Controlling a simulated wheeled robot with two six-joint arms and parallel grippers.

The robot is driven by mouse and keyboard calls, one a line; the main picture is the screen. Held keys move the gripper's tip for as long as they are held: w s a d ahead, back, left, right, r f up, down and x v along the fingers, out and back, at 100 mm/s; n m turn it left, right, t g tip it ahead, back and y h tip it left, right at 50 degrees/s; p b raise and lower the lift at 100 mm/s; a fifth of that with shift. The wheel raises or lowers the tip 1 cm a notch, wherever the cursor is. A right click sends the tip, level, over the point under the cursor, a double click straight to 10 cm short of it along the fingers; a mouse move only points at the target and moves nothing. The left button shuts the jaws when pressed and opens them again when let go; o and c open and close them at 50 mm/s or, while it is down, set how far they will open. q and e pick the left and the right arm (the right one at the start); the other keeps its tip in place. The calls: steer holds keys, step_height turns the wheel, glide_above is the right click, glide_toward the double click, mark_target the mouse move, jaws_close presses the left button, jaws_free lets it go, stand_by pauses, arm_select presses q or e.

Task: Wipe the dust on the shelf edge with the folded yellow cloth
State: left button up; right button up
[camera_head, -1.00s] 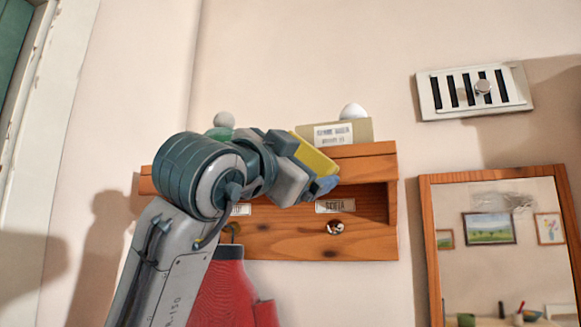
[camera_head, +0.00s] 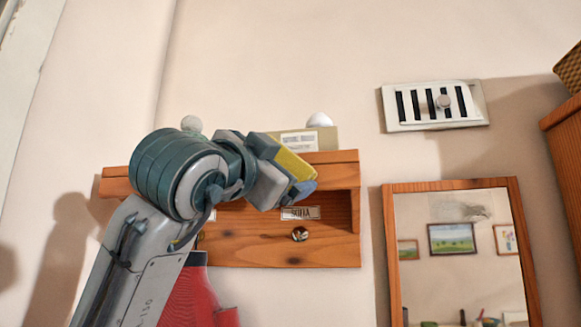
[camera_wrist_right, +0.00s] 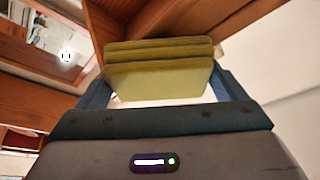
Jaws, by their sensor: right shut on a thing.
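The folded yellow cloth (camera_head: 293,163) is in my right gripper (camera_head: 290,178), at the front of the wooden wall shelf (camera_head: 335,158), right of its middle. In the right wrist view the cloth (camera_wrist_right: 160,80) shows several folded layers between the two fingers of the gripper (camera_wrist_right: 160,92). Wood of the shelf (camera_wrist_right: 175,22) is close beyond the cloth; I cannot tell whether they touch. I cannot make out dust on the shelf edge, and my arm hides part of its left side. My left gripper is not in view.
A card box (camera_head: 325,137) and a white rounded thing (camera_head: 319,119) are on the shelf top. A knob (camera_head: 299,234) and a red garment (camera_head: 190,295) are below. A framed mirror (camera_head: 388,250) and a vent (camera_head: 435,105) are to the right.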

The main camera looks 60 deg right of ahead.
steer(key=w+a+p, duration=0.2)
steer(key=w+a, duration=0.1)
steer(key=w, duration=0.6)
steer(key=w+a+p, duration=0.1)
steer(key=w+a, duration=0.3)
steer(key=w, duration=0.5)
steer(key=shift+a+p, duration=0.2)
steer(key=shift+p, duration=0.2)
stand_by(1.0)
steer(key=shift+s, duration=0.1)
steer(key=shift+s+a+b, duration=0.25)
steer(key=shift+s+a, duration=0.1)
steer(key=shift+a, duration=0.55)
steer(key=shift+s+a+b, duration=0.3)
steer(key=shift+s+a, duration=0.1)
steer(key=shift+a, duration=0.55)
steer(key=shift+s+a+b, duration=0.25)
steer(key=shift+s+a, duration=0.1)
steer(key=shift+a, duration=0.55)
steer(key=shift+d, duration=0.15)
